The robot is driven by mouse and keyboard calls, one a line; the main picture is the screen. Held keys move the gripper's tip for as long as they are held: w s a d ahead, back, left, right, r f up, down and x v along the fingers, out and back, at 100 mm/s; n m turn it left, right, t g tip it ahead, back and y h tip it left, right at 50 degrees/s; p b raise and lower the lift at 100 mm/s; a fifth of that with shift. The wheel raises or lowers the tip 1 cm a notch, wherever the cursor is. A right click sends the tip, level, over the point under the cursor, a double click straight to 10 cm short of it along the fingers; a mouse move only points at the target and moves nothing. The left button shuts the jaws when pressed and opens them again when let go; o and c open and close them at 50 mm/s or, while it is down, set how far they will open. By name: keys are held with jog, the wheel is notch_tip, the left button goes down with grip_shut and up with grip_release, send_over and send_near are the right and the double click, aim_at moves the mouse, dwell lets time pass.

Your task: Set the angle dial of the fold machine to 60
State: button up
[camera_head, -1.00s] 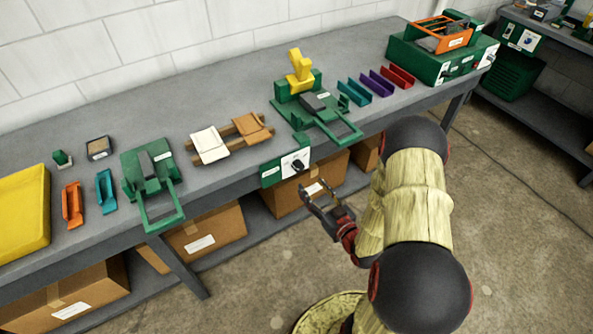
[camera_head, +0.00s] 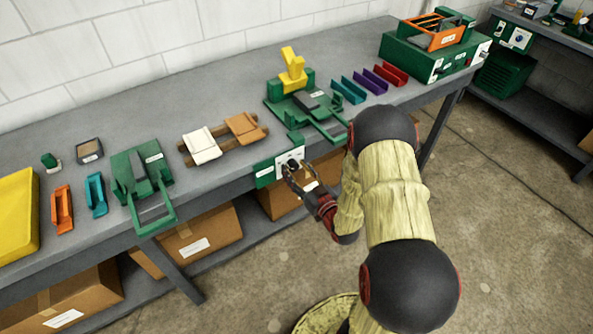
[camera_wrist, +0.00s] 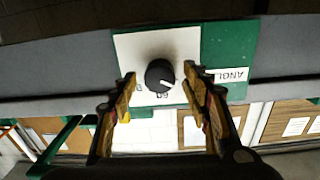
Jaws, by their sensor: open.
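The fold machine (camera_head: 304,104) is green with a yellow top piece and stands at the bench's front edge. Its angle panel (camera_head: 264,174) hangs on the bench front, with a black dial knob (camera_head: 293,164). In the wrist view the knob (camera_wrist: 159,75) sits on a white plate, with an upside-down ANGLE label (camera_wrist: 229,75) beside it. Small figures below the knob are partly legible, perhaps 60. My gripper (camera_wrist: 160,82) is open, one finger either side of the knob, with gaps visible; depth is unclear.
Coloured channel pieces (camera_head: 368,82) lie right of the machine. White and tan clamp-like pieces (camera_head: 222,139) and another green machine (camera_head: 143,180) lie to its left. Cardboard boxes (camera_head: 285,198) sit on the shelf below. Floor in front is clear.

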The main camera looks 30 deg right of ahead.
jog(key=shift+c, duration=0.8)
jog(key=c, duration=1)
jog(key=shift+m, duration=0.3)
jog(key=m+p, duration=0.1)
jog(key=m, duration=0.4)
jog(key=shift+d+p, duration=0.1)
jog(key=shift+p, duration=0.2)
jog(key=m+p, duration=0.1)
jog(key=m, duration=0.5)
jog(key=shift+p, duration=0.35)
jog(key=o, duration=1.1)
jog(key=shift+o, duration=0.3)
